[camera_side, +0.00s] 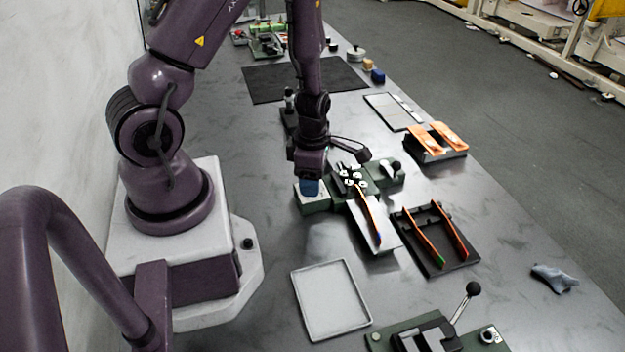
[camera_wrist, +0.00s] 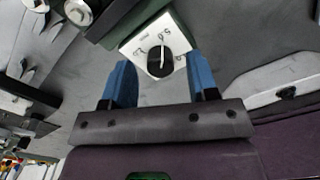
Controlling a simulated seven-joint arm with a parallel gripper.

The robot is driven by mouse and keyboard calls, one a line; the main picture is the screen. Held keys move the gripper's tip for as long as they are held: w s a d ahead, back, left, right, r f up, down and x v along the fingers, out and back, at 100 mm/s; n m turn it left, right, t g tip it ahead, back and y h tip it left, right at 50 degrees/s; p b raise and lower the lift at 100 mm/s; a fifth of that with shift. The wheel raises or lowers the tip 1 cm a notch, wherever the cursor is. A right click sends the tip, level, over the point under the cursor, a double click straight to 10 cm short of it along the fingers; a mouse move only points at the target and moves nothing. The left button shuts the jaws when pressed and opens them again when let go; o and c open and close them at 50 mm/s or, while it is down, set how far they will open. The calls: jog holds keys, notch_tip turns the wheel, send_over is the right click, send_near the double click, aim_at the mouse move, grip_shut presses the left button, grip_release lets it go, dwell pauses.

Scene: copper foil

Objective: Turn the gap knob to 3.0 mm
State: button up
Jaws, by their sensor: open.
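The gap knob (camera_wrist: 160,62) is a small black dial on a white scale plate (camera_wrist: 140,40), seen in the wrist view. A light pointer line on it points toward the top of the picture. The printed figures are too small and tilted to read surely. My gripper (camera_wrist: 159,68) is open, its two blue fingers on either side of the knob, with no clear contact visible. In the side view my gripper (camera_side: 310,187) is low over the left end of the green machine (camera_side: 315,207). It hides the knob there.
An orange strip (camera_side: 370,217) extends from the machine over a light plate. A black rack with orange strips (camera_side: 437,245) stands to the right, and an empty grey tray (camera_side: 330,300) in front. A lever device with a black ball (camera_side: 473,289) is at the lower right.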

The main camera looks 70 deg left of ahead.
jog(key=shift+f, duration=0.5)
jog(key=c, duration=0.9)
